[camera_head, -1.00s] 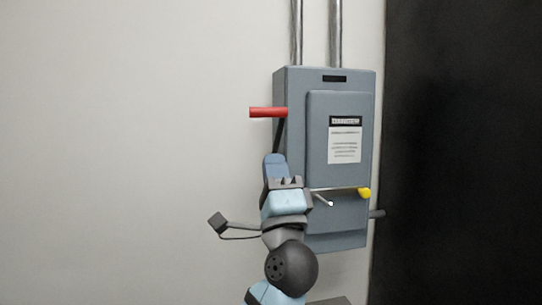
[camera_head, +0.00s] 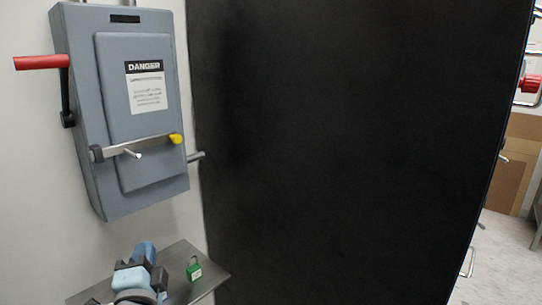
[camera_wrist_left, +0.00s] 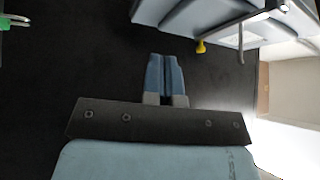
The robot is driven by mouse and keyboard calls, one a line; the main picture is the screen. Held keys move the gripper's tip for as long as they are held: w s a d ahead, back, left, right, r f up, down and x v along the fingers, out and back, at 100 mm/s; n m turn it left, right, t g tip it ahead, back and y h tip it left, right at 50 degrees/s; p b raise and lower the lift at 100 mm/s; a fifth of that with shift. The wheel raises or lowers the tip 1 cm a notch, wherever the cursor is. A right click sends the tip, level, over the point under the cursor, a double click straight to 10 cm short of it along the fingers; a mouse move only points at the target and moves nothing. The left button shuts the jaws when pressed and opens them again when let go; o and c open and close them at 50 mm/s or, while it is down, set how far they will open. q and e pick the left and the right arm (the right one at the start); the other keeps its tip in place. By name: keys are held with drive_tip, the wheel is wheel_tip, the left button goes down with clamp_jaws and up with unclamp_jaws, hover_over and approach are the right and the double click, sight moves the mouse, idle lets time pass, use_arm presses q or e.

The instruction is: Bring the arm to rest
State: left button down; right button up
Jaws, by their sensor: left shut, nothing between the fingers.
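My left gripper (camera_head: 145,252) is low in the head view, below the grey electrical box and over a small dark shelf. In the left wrist view its two blue fingers (camera_wrist_left: 166,75) lie side by side, shut and empty. It is apart from the box. My right gripper is in neither view.
The grey box (camera_head: 112,190) with a red handle (camera_head: 42,62) and a yellow-tipped lever (camera_head: 130,147) hangs on the wall. A green padlock (camera_head: 194,269) sits on the dark shelf (camera_head: 212,282). A large black panel (camera_head: 340,140) fills the middle. Floor (camera_head: 497,250) shows at right.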

use_arm(q)
drive_tip(key=s+d+f+n+g+h+p, duration=0.2)
drive_tip(key=s+f+g+h, duration=0.15)
drive_tip(key=f, duration=0.95)
drive_tip(key=s+d+f+n+g+h+p, duration=0.1)
drive_tip(key=s+f+n, duration=0.3)
drive_tip(key=s+f, duration=0.6)
drive_tip(key=s+d+f+n+g+h+p, duration=0.1)
drive_tip(key=s+d+f+n+g+h, duration=0.1)
drive_tip(key=s+f, duration=0.8)
drive_tip(key=n+g+h, duration=0.1)
drive_tip(key=n+g, duration=0.1)
drive_tip(key=shift+d+g, duration=0.35)
